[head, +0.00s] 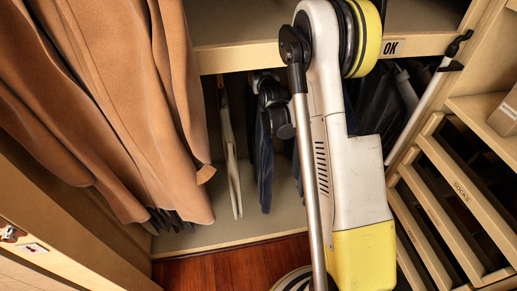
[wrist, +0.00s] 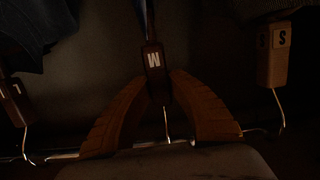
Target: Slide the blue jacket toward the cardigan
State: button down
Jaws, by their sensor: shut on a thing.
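A dark blue garment (head: 265,160), which looks like the blue jacket, hangs under the shelf in the head view, below my gripper (head: 273,103). In the wrist view my gripper (wrist: 158,85) has its two ribbed fingers closed around a hanger neck with an M tag (wrist: 152,60). A narrow blue strip of the garment shows above the tag. A pale cream garment (head: 231,150) hangs just left of the blue one, apart from it. A greyish garment (wrist: 265,8) hangs on the S-tagged hanger at right in the wrist view. I cannot tell which is the cardigan.
Brown coats (head: 115,110) fill the left. Dark clothes (head: 375,110) hang right of my arm. A shelf edge (head: 235,57) runs above; slatted drawers (head: 440,205) stand at right. The L-tagged hanger (wrist: 14,100) is at left in the wrist view.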

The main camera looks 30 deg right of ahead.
jog(key=shift+r, duration=0.1)
jog(key=shift+w+a, duration=0.1)
jog(key=w+a, duration=0.1)
jog(key=a, duration=0.5)
jog(key=shift+w+a, duration=0.25)
jog(key=shift+w, duration=0.15)
dwell(0.6)
jog(key=c, duration=1.2)
grip_release()
jog(key=shift+c, duration=0.2)
jog(key=v, duration=1.2)
